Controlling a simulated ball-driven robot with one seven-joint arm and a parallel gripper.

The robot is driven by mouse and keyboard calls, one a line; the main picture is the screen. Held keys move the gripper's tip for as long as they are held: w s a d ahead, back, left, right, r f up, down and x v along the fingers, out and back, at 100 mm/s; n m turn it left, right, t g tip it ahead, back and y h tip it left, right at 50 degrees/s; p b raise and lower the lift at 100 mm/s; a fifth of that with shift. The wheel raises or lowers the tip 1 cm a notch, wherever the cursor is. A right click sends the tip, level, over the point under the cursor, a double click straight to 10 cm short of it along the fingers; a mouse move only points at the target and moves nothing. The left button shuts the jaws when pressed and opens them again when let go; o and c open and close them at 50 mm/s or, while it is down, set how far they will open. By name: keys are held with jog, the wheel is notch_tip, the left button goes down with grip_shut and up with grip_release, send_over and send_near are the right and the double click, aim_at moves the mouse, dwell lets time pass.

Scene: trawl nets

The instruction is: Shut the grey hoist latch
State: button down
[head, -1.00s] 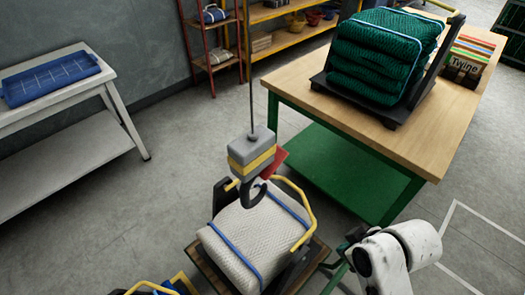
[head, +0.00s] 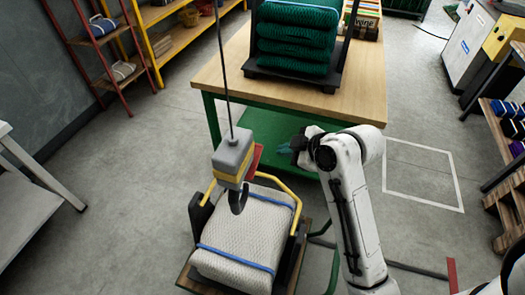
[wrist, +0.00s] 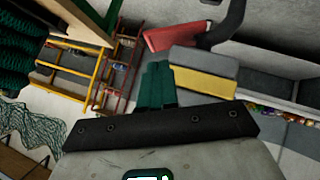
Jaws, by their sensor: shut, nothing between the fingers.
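The hoist block (head: 234,157) is grey with a yellow band and hangs from a thin cable, with a dark hook (head: 238,199) below. A red flap (head: 255,160) sticks out from its right side, open at an angle. No separate grey latch can be made out. In the wrist view the block (wrist: 203,72) lies right of my fingers, with the red flap (wrist: 180,36) beyond them. My gripper (head: 284,147) has teal fingers, shut and empty, to the right of the flap, apart from it in the head view. It also shows in the wrist view (wrist: 157,80).
Below the hook, a white net bale (head: 245,238) with blue straps sits in a cradle with yellow bars. A wooden-topped table (head: 365,95) with green nets (head: 298,38) stands behind. Clear floor lies left of the hoist.

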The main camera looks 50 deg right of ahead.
aim_at(257, 152)
jog(key=x, duration=1)
jog(key=shift+s+p, duration=0.1)
jog(key=shift+p, duration=0.3)
jog(key=shift+d+f, duration=0.1)
jog(key=shift+d, duration=0.05)
